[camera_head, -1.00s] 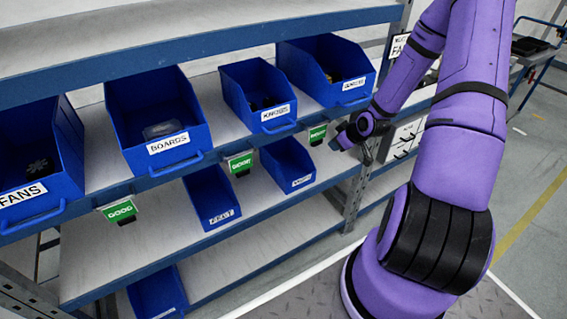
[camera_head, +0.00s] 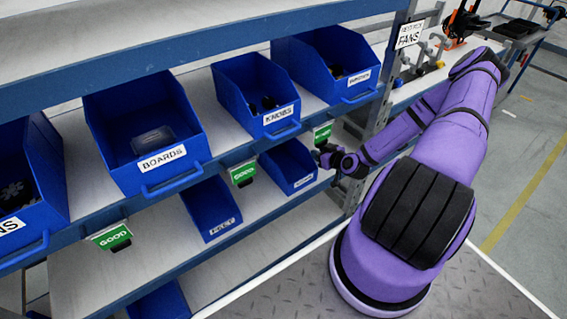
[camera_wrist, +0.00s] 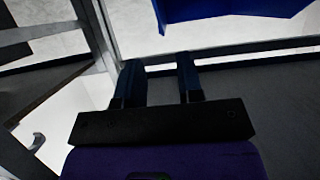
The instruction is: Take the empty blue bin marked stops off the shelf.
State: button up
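No label that I can read says stops. On the middle shelf, an empty-looking blue bin (camera_head: 285,160) has a label too small to read. A second blue bin (camera_head: 207,203) stands to its left, its label also blurred. A third blue bin (camera_head: 160,300) is partly cut off lower down. My gripper (camera_head: 320,154) is just right of the first bin, by the shelf's front edge. In the wrist view my gripper (camera_wrist: 160,78) has its two fingers apart with nothing between them. A blue bin (camera_wrist: 225,10) shows ahead, up and right of the fingers, not touching.
The upper shelf holds blue bins marked boards (camera_head: 146,135) and knobs (camera_head: 256,92), plus others. Green good tags (camera_head: 112,237) hang from its edge, low over the middle shelf. A shelf post (camera_head: 385,95) stands right of the bins. A fans sign (camera_head: 410,34) is beside it.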

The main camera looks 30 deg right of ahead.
aim_at(306, 148)
jog(key=shift+a+x, duration=0.1)
jog(key=shift+x, duration=2)
jog(key=shift+a+x, duration=0.15)
jog(key=shift+x, duration=1.95)
jog(key=shift+s, duration=0.1)
grip_shut()
